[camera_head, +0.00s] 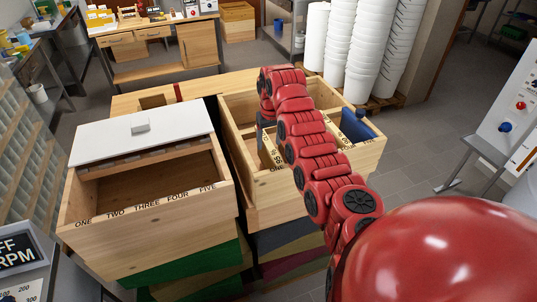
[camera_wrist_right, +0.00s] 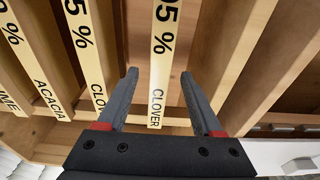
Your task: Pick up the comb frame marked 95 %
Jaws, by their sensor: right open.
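A comb frame with a pale top bar (camera_wrist_right: 160,60) runs between the two fingers of my right gripper (camera_wrist_right: 159,75) in the right wrist view. Its bar reads CLOVER and a percentage ending in 5; the first digit is cut by the picture's top edge. The fingers are open, one on each side of the bar, and I see no contact. Beside it to the left are another clover frame (camera_wrist_right: 86,50) and an acacia frame (camera_wrist_right: 32,60). In the head view my right arm reaches down into the right wooden box (camera_head: 345,165), which holds frames with pale bars (camera_head: 270,152). My left gripper is not in view.
A blue object (camera_head: 357,127) is at the right side of that box. A left wooden box (camera_head: 150,232), numbered ONE to FIVE, carries a white lid (camera_head: 142,132). White bucket stacks (camera_head: 350,45) stand behind. A control panel (camera_head: 518,105) stands at the right.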

